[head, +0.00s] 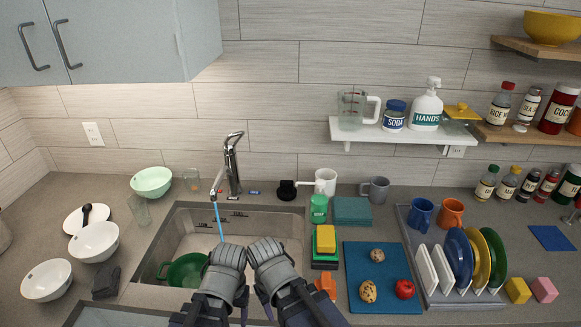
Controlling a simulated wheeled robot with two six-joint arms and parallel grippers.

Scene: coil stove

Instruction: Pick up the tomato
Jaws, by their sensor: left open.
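The tomato (404,289) is red and round. It lies near the right front of a blue cutting board (365,258) on the counter, beside a brown speckled potato-like item (368,291). My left gripper (231,254) is open at the front edge of the sink, well to the left of the tomato. My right gripper (264,250) is close beside it, also left of the board and apart from the tomato. I see the right one mostly from behind, so its fingers are hidden.
The sink (195,222) holds a green pan (185,270). An orange item (325,285) and a stack with a yellow sponge (325,240) stand left of the board. A dish rack (437,285) with plates and mugs stands close on its right.

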